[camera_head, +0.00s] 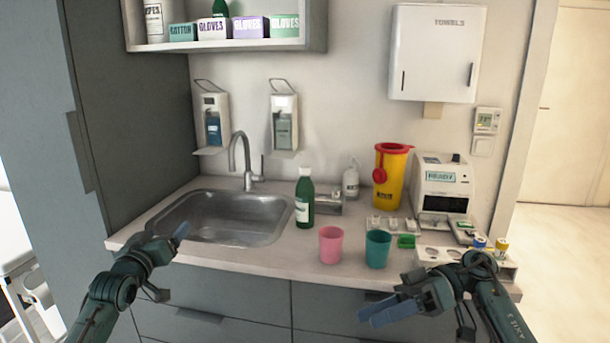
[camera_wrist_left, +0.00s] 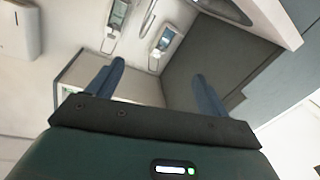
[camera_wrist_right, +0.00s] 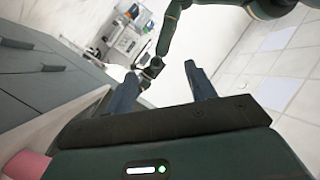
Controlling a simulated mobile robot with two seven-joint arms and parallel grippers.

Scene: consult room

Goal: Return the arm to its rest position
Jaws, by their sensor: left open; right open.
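My left gripper (camera_head: 176,240) is at the left, in front of the sink's left front edge. In the left wrist view its two blue fingers (camera_wrist_left: 160,85) are spread wide with nothing between them. My right gripper (camera_head: 378,318) is at the lower right, in front of the counter's front edge. In the right wrist view its two fingers (camera_wrist_right: 160,85) stand apart and empty. My left arm (camera_wrist_right: 163,50) also shows beyond those fingers.
A pink cup (camera_head: 331,246) and a teal cup (camera_head: 377,249) stand upright near the front of the counter (camera_head: 270,262). Behind them are a green bottle (camera_head: 305,200), a yellow bin (camera_head: 390,177) and a white device (camera_head: 443,184). A white rack (camera_head: 440,255) stands at right. The sink (camera_head: 225,217) is empty.

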